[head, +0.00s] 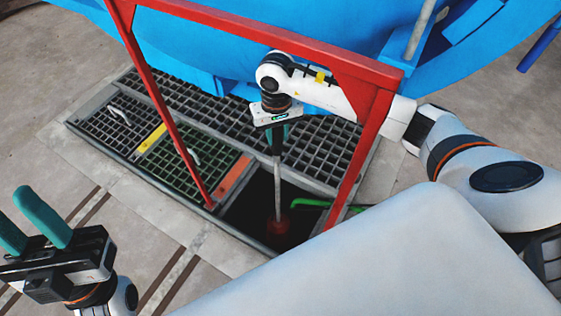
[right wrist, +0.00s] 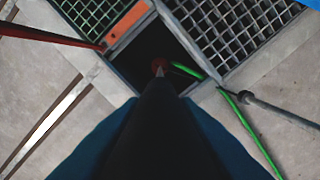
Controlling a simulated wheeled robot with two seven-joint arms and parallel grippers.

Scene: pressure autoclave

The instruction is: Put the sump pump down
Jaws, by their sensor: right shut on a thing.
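The sump pump is a red body (head: 278,226) at the bottom of a grey rod with a black upper handle. It hangs upright down in the dark open pit (head: 252,205). My right gripper (head: 277,137) is above the pit, shut on the black handle. In the right wrist view the handle (right wrist: 165,135) runs away between the teal fingers to the small red pump (right wrist: 159,67) inside the opening. Whether the pump touches the pit floor cannot be told. My left gripper (head: 20,212) is open and empty at the far left, away from the pit.
A red frame (head: 365,130) stands over the pit, with my right arm reaching through it. Metal grates (head: 195,160) surround the opening, with an orange strip (head: 233,177) at one edge. A green hose (right wrist: 240,115) runs out of the pit. A blue vessel (head: 200,45) stands behind.

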